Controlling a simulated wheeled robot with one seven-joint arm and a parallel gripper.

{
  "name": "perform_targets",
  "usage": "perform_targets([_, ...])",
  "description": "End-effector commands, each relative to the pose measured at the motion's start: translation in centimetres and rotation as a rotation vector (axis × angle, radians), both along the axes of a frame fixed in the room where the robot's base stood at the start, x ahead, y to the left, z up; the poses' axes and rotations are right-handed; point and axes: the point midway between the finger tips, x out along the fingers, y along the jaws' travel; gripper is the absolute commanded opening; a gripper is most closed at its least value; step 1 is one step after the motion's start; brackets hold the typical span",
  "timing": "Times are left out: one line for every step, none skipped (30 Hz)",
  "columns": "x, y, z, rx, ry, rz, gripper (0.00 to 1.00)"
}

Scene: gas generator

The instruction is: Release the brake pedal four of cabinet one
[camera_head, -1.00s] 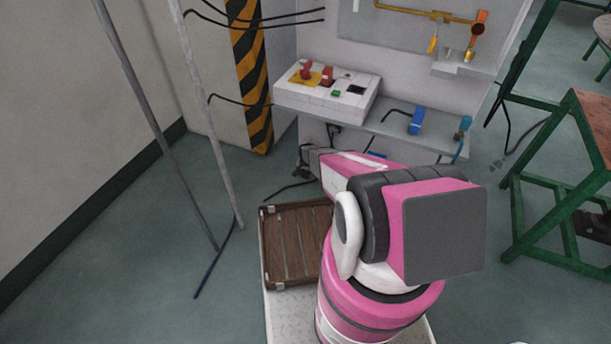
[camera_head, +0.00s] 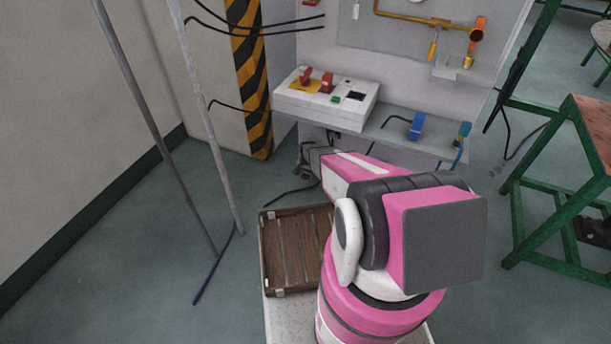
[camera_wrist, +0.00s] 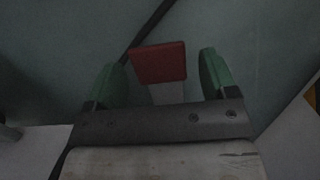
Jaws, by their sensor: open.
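In the wrist view, a flat dark red pedal plate (camera_wrist: 158,63) on a pale stem lies between the fingertips of my gripper (camera_wrist: 165,72). The two green fingers are apart, one on each side of the plate, with a gap on both sides. I cannot tell how far the plate is from the fingers in depth. In the head view, the grey-white cabinet (camera_head: 470,105) stands ahead with a control box (camera_head: 325,97) on its ledge. My own arm hides my gripper and the pedal there.
A brown wooden crate (camera_head: 297,250) lies beside my arm. Two thin metal poles (camera_head: 160,130) stand at the left, near a black-and-yellow striped column (camera_head: 252,80). A green-framed table (camera_head: 570,170) is at the right. Cables hang near the cabinet.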

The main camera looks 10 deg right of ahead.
Motion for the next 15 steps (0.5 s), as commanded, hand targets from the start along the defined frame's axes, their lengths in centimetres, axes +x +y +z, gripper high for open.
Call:
perform_targets([0.0,0.0,0.1,0.000,0.000,0.000,0.79])
perform_targets([0.0,0.0,0.2,0.000,0.000,0.000,0.79])
perform_targets([0.0,0.0,0.3,0.000,0.000,0.000,0.79])
perform_targets([0.0,0.0,0.5,0.000,0.000,0.000,0.79])
perform_targets([0.0,0.0,0.8,0.000,0.000,0.000,0.79])
perform_targets([0.0,0.0,1.1,0.000,0.000,0.000,0.79])
perform_targets([0.0,-0.1,1.4,0.001,-0.001,0.000,0.79])
perform_targets([0.1,-0.1,1.8,0.000,0.000,0.000,0.79])
perform_targets([0.1,-0.1,2.3,0.000,0.000,0.000,0.79])
perform_targets([0.1,-0.1,2.8,0.000,0.000,0.000,0.79])
perform_targets([0.1,-0.2,3.3,0.000,0.000,0.000,0.79])
perform_targets([0.2,-0.2,4.0,0.000,0.000,0.000,0.79])
perform_targets([0.2,-0.3,4.5,0.000,-0.001,0.000,0.79])
perform_targets([0.3,-0.3,5.1,0.000,-0.001,0.000,0.79])
perform_targets([0.4,-0.3,5.9,0.000,-0.001,0.000,0.79])
